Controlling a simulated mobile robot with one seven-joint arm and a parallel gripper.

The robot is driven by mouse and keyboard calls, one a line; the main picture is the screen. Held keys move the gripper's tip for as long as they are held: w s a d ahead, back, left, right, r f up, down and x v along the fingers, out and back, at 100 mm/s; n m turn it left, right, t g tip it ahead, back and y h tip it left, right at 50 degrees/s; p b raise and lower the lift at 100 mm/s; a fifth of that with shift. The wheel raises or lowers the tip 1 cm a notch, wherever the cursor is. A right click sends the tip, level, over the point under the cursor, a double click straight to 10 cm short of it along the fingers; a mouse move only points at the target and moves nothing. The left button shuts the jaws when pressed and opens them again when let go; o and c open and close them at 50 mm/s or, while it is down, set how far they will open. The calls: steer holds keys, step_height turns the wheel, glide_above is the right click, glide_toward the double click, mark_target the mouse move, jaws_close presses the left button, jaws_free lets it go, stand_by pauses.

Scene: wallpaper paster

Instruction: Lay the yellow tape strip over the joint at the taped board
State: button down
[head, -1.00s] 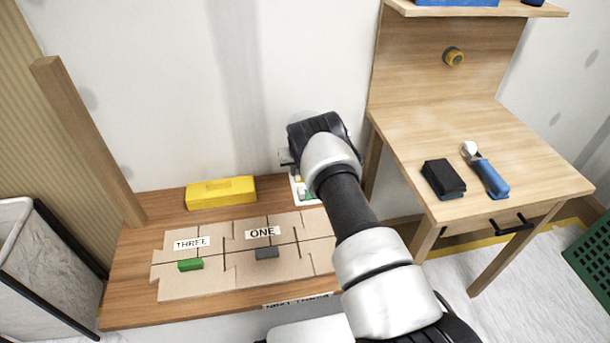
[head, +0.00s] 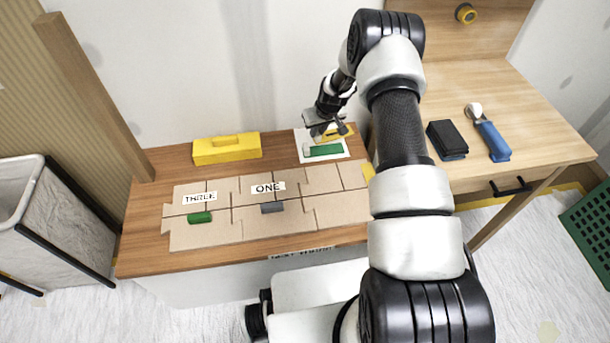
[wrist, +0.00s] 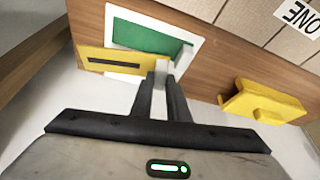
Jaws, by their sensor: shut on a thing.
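My gripper (head: 327,128) is shut on the yellow tape strip (head: 338,134), above the white tray at the back of the low bench. In the wrist view the strip (wrist: 112,61) is yellow with a dark line along it, and the fingertips (wrist: 166,75) are at its right end. A green strip (head: 323,150) lies on the white tray (head: 299,135). Tan jointed boards (head: 240,221) lie in front, with labels THREE (head: 199,197) and ONE (head: 268,188). Their right end is hidden behind my arm; a yellow piece (head: 368,171) shows there.
A green block (head: 200,217) and a grey block (head: 272,207) sit on the boards. A yellow box (head: 227,149) stands behind them. A wooden post (head: 95,98) rises at left. The right table (head: 480,83) holds a black block (head: 447,140) and a blue-handled tool (head: 488,132).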

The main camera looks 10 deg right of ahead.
steer(key=s+n, duration=0.1)
steer(key=s, duration=0.3)
steer(key=s+f+n+y, duration=0.1)
steer(key=s+n, duration=0.1)
steer(key=s, duration=0.1)
steer(key=s+f+n+g+y+p, duration=0.1)
steer(key=s+n, duration=0.1)
steer(key=s, duration=0.2)
steer(key=shift+s+f, duration=0.15)
steer(key=shift+s, duration=0.15)
steer(key=s+a+r+n, duration=0.1)
steer(key=s, duration=0.1)
steer(key=s+a+n, duration=0.1)
steer(key=s+n, duration=0.1)
steer(key=s+r+n+g+y, duration=0.1)
steer(key=s, duration=0.1)
steer(key=shift+a+r+n+p, duration=0.35)
steer(key=shift+a+n, duration=0.05)
steer(key=s+a+r+n+g, duration=0.3)
steer(key=s+r+n, duration=0.2)
steer(key=n, duration=0.1)
steer(key=shift+y, duration=0.4)
steer(key=f+b, duration=0.1)
steer(key=f, duration=0.3)
steer(key=f+b, duration=0.1)
steer(key=f, duration=0.4)
steer(key=shift+w+a+f, duration=0.1)
steer(key=shift+w+a, duration=0.05)
steer(key=shift+a, duration=0.05)
